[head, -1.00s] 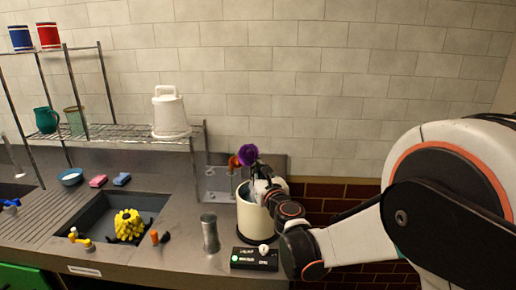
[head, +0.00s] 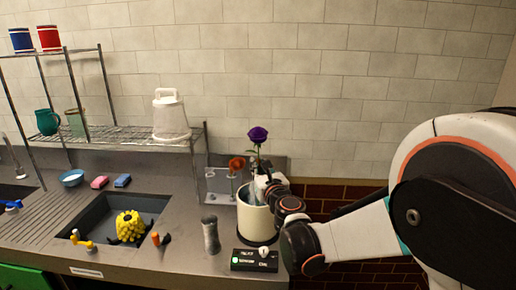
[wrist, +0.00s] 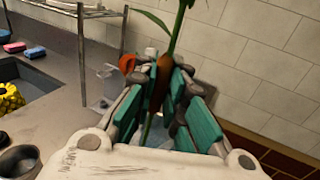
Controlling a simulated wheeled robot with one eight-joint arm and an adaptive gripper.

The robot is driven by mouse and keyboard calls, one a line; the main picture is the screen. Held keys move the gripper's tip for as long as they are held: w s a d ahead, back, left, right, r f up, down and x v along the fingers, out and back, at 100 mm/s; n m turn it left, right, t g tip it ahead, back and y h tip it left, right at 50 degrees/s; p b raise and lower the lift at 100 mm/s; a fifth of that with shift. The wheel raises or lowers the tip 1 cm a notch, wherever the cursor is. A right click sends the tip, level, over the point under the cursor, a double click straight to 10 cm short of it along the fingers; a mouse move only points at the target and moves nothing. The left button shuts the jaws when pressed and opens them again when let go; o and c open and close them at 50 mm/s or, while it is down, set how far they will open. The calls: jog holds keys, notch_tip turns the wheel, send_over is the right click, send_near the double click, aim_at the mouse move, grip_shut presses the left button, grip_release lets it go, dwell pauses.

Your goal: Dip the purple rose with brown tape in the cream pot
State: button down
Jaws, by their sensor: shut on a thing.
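The purple rose (head: 258,135) stands upright above the cream pot (head: 256,222) in the head view, its bloom well over the rim. My gripper (head: 266,186) is at the pot's mouth, shut on the rose's stem. In the wrist view my gripper (wrist: 163,98) has its teal-padded fingers around the stem, at a brown wrapped part (wrist: 160,80). The green stem runs on below the fingers. The lower end of the stem is hidden by my gripper and the pot wall.
An orange-red flower (head: 236,163) stands in a clear rack (head: 219,185) left of the pot. A grey cylinder (head: 210,234) and a black control box (head: 255,260) are in front. A sink (head: 95,215) with a yellow object lies further left.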

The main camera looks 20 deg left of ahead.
aim_at(260, 143)
jog(key=shift+r+p, duration=2.6)
jog(key=shift+r, duration=1.85)
jog(key=shift+d, duration=0.1)
